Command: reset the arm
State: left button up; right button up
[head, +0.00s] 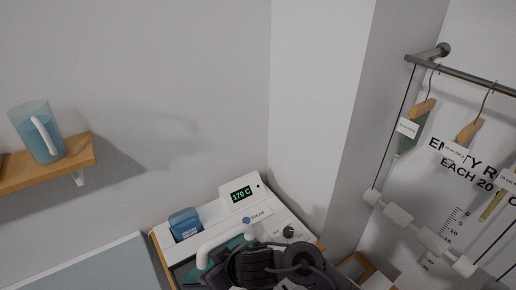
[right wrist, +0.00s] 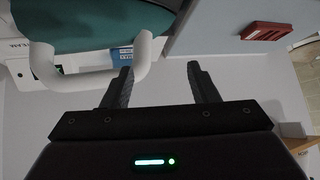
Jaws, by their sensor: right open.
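My right gripper (head: 240,264) is at the bottom middle of the head view, in front of the steam iron station and partly covering it. In the right wrist view the two fingers of this gripper (right wrist: 160,72) stand apart with nothing between them. The iron's white handle (head: 222,242) shows just left of my gripper in the head view. In the right wrist view the handle (right wrist: 92,77) lies beside and behind the left finger; I cannot tell whether they touch. The iron's teal body (right wrist: 95,25) is above it. My left gripper is not in view.
The station (head: 270,222) shows 170 C on its display (head: 241,193). A blue jug (head: 45,140) stands on a wooden shelf (head: 75,157) at the left. A rail (head: 470,78) with hangers is at the right. A red object (right wrist: 268,31) lies on a pale surface.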

jog(key=s+d+r+m+t+h, duration=0.1)
jog(key=d+m+h, duration=0.1)
jog(key=d, duration=0.5)
jog(key=d+r+m+t+h, duration=0.1)
jog(key=d+m, duration=0.2)
jog(key=d, duration=0.3)
jog(key=s+d+f+m+g+h, duration=0.1)
jog(key=s+d+g+h, duration=0.1)
jog(key=s+d, duration=0.45)
jog(key=s+d+f+m+g+h, duration=0.15)
jog(key=s+d, duration=0.25)
jog(key=d, duration=0.6)
notch_tip(320, 180, down, 40)
jog(key=s+b, duration=0.3)
jog(key=b, duration=0.6)
pick_arm(q)
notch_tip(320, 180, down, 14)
jog(key=b, duration=0.5)
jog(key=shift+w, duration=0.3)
pick_arm(e)
jog(key=s+d+f+g, duration=0.1)
jog(key=s+d+f, duration=0.1)
jog(key=s+f, duration=0.7)
jog(key=s+d+f+g, duration=0.1)
jog(key=s+d+f, duration=0.1)
jog(key=s+f, duration=0.7)
notch_tip(320, 180, down, 4)
jog(key=shift+s+f, duration=0.1)
jog(key=shift+s, duration=0.1)
